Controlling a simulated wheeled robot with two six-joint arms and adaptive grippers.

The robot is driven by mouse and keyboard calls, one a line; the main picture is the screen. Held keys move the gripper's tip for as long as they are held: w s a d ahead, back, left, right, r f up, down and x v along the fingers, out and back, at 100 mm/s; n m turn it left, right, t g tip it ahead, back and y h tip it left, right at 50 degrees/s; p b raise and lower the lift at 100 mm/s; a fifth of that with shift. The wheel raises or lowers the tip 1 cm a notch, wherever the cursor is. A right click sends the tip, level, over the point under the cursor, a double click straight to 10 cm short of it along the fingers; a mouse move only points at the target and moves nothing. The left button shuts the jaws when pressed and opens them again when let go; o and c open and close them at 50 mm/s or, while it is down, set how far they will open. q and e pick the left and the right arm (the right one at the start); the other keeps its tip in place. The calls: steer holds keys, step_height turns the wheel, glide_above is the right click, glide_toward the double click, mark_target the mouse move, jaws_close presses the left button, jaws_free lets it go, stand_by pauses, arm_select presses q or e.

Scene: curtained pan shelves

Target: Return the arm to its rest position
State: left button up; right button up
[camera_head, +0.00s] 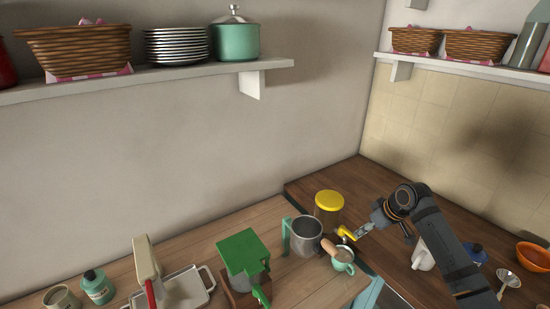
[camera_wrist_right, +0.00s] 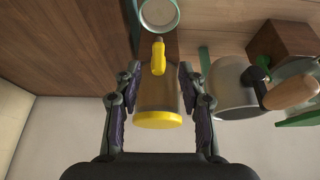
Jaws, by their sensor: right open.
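My right gripper (camera_head: 366,229) reaches in from the right above the counter, near a yellow-lidded jar (camera_head: 328,205). In the right wrist view its two fingers (camera_wrist_right: 158,78) are spread apart with nothing gripped between them. A small yellow-handled item (camera_head: 349,234) shows by the fingertips in the head view. In the wrist view the yellow handle (camera_wrist_right: 158,57) and the jar's yellow lid (camera_wrist_right: 158,119) appear in line between the fingers, beyond them. My left gripper is not in view.
A grey metal mug (camera_head: 305,237), a small green cup (camera_head: 343,262) and a green-topped box (camera_head: 243,252) stand close by on the counter. A white jug (camera_head: 422,256) and an orange bowl (camera_head: 534,256) stand to the right. A shelf (camera_head: 180,76) holds plates and a pot.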

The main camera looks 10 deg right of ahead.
steer(key=s+a+f+g+h, duration=0.1)
steer(key=s+a+f, duration=0.9)
steer(key=s+a, duration=0.15)
steer(key=s+a+m+h, duration=0.2)
steer(key=s+a+m, duration=0.1)
steer(key=s, duration=1)
steer(key=s+d+f+m+g+b, duration=0.2)
steer(key=f+b, duration=0.6)
steer(key=f, duration=2.5)
steer(key=s+d+f+b, duration=0.1)
steer(key=s+f+b, duration=0.4)
steer(key=s+f, duration=1.4)
step_height(320, 180, down, 3)
steer(key=shift+s+d+r+n+g, duration=0.15)
steer(key=shift+s+d+n+g, duration=0.15)
steer(key=shift+s+n, duration=0.1)
